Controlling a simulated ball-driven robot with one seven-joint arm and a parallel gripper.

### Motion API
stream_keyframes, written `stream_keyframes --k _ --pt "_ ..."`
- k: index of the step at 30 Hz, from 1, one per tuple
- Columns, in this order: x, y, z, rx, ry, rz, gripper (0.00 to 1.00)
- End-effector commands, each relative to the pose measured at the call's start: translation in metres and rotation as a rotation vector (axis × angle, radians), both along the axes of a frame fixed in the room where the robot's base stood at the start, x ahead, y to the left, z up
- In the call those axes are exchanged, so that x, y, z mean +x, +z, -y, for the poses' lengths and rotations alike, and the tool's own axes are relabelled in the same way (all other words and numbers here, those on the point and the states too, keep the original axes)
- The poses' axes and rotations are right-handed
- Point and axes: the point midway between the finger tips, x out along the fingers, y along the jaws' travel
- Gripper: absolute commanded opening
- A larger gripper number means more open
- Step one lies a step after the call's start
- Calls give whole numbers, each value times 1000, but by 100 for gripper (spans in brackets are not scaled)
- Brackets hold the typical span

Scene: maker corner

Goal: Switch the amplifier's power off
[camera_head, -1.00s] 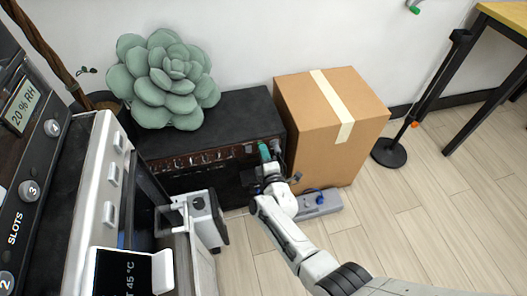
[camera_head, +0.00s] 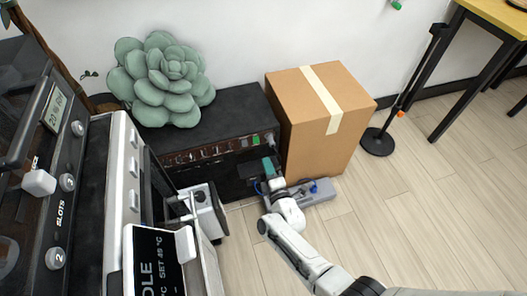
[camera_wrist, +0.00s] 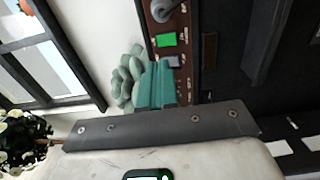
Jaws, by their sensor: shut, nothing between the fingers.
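The amplifier (camera_head: 226,107) is a black box standing on the floor against the wall, with a reddish-brown control strip along its upper front. A lit green switch (camera_head: 256,140) sits near the strip's right end. In the wrist view the green switch (camera_wrist: 166,40) shows beside a small grey block (camera_wrist: 172,62) and a grey knob (camera_wrist: 163,9). My gripper (camera_head: 268,164) has teal fingers, shut and empty, in front of the amplifier just below the strip. In the wrist view the fingertips (camera_wrist: 157,66) point toward the strip, near the grey block. Whether they touch anything cannot be told.
A grey power strip (camera_head: 318,193) lies on the floor behind my wrist. Machines (camera_head: 125,185) crowd the left.

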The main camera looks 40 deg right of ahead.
Motion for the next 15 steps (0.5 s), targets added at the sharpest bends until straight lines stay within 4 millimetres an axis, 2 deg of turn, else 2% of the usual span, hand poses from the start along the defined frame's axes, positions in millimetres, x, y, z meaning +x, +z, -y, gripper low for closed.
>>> stream_keyframes --k 1,6,15 --pt "-10 4 -3 0 3 -3 0" --pt "-31 4 -11 1 2 -2 0" --pt "-41 1 -14 0 0 -1 0"
